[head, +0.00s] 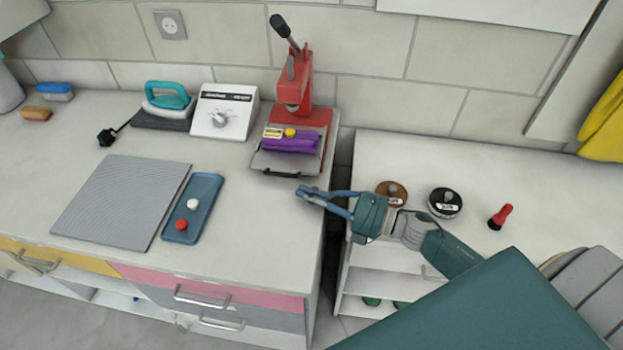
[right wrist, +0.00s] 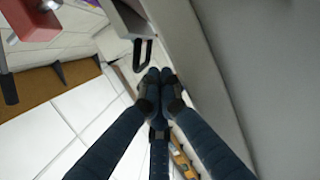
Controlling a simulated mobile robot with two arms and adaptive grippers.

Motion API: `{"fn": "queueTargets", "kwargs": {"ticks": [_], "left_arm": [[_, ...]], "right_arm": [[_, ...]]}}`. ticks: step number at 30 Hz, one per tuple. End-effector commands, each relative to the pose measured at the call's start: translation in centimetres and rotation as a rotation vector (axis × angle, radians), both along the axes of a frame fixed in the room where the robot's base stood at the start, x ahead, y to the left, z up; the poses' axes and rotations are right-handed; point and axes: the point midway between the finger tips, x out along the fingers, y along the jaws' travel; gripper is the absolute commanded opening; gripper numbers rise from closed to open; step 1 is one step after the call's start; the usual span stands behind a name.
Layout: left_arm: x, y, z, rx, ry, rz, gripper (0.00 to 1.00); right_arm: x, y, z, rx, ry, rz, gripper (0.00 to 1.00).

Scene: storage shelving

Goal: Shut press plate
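A red press (head: 303,80) with a black-tipped lever stands at the back of the left counter. Its grey press plate (head: 262,163) extends out at the front and carries a folded purple cloth (head: 290,145) with a yellow round item (head: 290,132) on it. The plate's black handle (head: 281,174) faces the front; a dark handle (right wrist: 143,56) also shows in the right wrist view, just beyond the fingertips. My right gripper (head: 301,191) is in front of the handle, a little to its right. Its fingertips (right wrist: 159,76) are together with nothing visible between them. My left gripper is out of view.
A white control box (head: 222,112) and a teal iron (head: 167,100) stand left of the press. A grey mat (head: 120,200) and a blue tray (head: 205,190) lie nearer. A gap separates the counters. Round stamps (head: 445,203) and a red-handled item (head: 501,216) stand on the right counter.

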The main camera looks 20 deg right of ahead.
Motion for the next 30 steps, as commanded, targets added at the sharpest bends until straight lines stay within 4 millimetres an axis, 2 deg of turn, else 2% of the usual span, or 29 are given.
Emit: {"fn": "queueTargets", "kwargs": {"ticks": [1,6,19,25,30], "left_arm": [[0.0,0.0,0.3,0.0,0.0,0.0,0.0],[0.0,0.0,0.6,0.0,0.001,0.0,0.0],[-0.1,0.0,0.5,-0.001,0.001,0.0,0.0],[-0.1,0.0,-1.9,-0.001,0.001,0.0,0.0],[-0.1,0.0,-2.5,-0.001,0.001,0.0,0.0]], "right_arm": [[0.9,-0.9,0.2,-0.004,-0.001,-0.006,0.0],[2.2,-1.8,0.0,-0.004,0.0,-0.005,0.0],[2.6,-2.1,-0.1,-0.003,0.0,-0.004,0.0],[4.9,-3.7,-0.6,-0.006,-0.004,-0.003,0.0],[6.2,-4.6,-0.2,-0.004,-0.001,-0.004,0.0]]}}
